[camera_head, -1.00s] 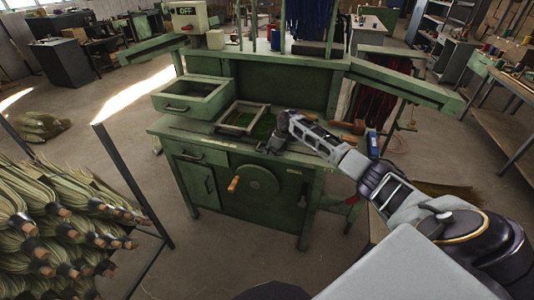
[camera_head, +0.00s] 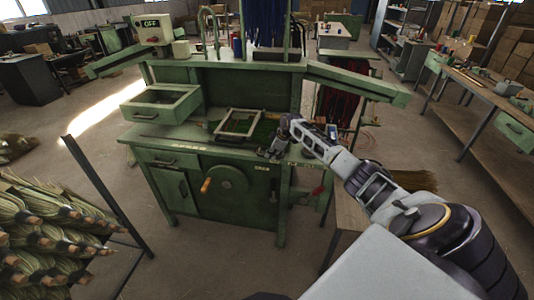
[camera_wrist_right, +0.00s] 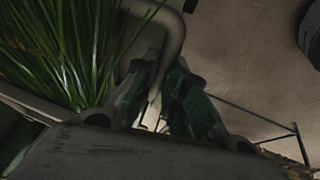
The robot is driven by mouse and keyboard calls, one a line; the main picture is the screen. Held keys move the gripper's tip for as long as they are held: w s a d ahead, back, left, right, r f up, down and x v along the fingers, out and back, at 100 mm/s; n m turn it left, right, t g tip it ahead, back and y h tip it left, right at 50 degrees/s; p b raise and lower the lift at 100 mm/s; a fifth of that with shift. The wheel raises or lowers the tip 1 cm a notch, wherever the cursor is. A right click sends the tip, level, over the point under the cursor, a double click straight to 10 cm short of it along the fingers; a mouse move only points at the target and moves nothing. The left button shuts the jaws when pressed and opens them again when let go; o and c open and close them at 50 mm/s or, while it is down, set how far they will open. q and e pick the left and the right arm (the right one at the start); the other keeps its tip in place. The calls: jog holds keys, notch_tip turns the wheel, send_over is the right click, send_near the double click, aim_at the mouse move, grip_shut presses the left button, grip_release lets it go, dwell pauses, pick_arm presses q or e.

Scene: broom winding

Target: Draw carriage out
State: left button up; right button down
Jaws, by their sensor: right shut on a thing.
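The carriage (camera_head: 221,131) shows as a pale rectangular frame around green material on top of the green bench, in the head view. My right gripper (camera_head: 271,154) is at the carriage's right front side, low over the bench's front edge. In the right wrist view the fingers (camera_wrist_right: 160,108) are closed on a curved grey bar (camera_wrist_right: 172,32), seemingly the carriage's handle. The exact grip is dark and partly hidden. Green bristles (camera_wrist_right: 65,45) fill the upper left of that view. My left gripper is not in view.
An open drawer tray (camera_head: 163,101) stands left of the carriage. A crank wheel (camera_head: 235,179) is on the bench front. A rack of broom bundles (camera_head: 50,225) is at the lower left. Floor in front of the bench is clear.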

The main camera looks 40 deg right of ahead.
jog(key=shift+s+d+f, duration=0.1)
jog(key=shift+s+d, duration=0.1)
jog(key=shift+s, duration=0.05)
jog(key=c, duration=1.5)
grip_release()
jog(key=shift+s+d, duration=0.1)
jog(key=shift+s, duration=0.05)
jog(key=shift+o, duration=0.2)
jog(key=v, duration=1.2)
